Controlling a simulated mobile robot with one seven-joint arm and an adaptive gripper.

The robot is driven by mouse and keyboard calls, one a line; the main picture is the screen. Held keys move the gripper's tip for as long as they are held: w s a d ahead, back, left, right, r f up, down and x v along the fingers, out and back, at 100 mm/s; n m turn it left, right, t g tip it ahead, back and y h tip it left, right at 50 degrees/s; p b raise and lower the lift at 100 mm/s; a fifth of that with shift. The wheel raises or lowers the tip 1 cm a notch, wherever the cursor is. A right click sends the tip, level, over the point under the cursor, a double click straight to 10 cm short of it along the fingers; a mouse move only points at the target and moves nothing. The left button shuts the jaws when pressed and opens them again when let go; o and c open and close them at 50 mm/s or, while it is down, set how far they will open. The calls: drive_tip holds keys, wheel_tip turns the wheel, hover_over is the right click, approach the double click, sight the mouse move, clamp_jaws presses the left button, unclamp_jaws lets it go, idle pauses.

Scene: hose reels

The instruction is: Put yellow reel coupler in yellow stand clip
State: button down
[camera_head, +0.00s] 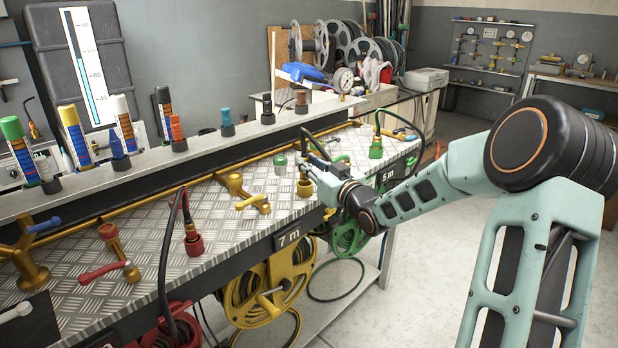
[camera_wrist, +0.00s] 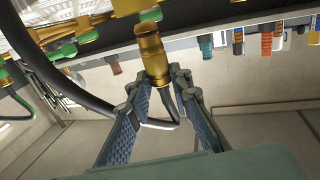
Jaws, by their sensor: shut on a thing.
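The yellow reel coupler (camera_wrist: 152,57) is a brass-coloured, ribbed cylinder, seen between my fingertips in the wrist view. It also shows as a short brass piece (camera_head: 305,187) below my fingers in the head view. My gripper (camera_head: 316,168) is shut on it, low over the bench; the fingers also show in the wrist view (camera_wrist: 163,95). A black hose loops from the coupler's near end past the fingers. The yellow reel (camera_head: 272,288) hangs under the bench front. I cannot clearly make out the yellow stand clip or whether the coupler touches it.
The diamond-plate bench (camera_head: 225,235) carries a yellow valve (camera_head: 245,195) left of my gripper. A red hose fitting (camera_head: 193,240) stands further left, a green one (camera_head: 376,150) to the right. A raised rear ledge (camera_head: 210,160) holds several coloured cylinders.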

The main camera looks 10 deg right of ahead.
drive_tip(key=shift+w+f+b, duration=0.15)
drive_tip(key=shift+w+f, duration=0.05)
drive_tip(key=shift+f, duration=0.75)
drive_tip(key=shift+w+f+b, duration=0.15)
drive_tip(key=shift+f, duration=0.8)
drive_tip(key=shift+f, duration=0.2)
drive_tip(key=c, duration=1.7)
unclamp_jaws()
drive_tip(key=shift+c, duration=0.2)
drive_tip(key=shift+d, duration=0.1)
drive_tip(key=shift+r, duration=0.25)
drive_tip(key=v, duration=1.2)
drive_tip(key=shift+p, duration=0.4)
drive_tip(key=shift+f, duration=0.1)
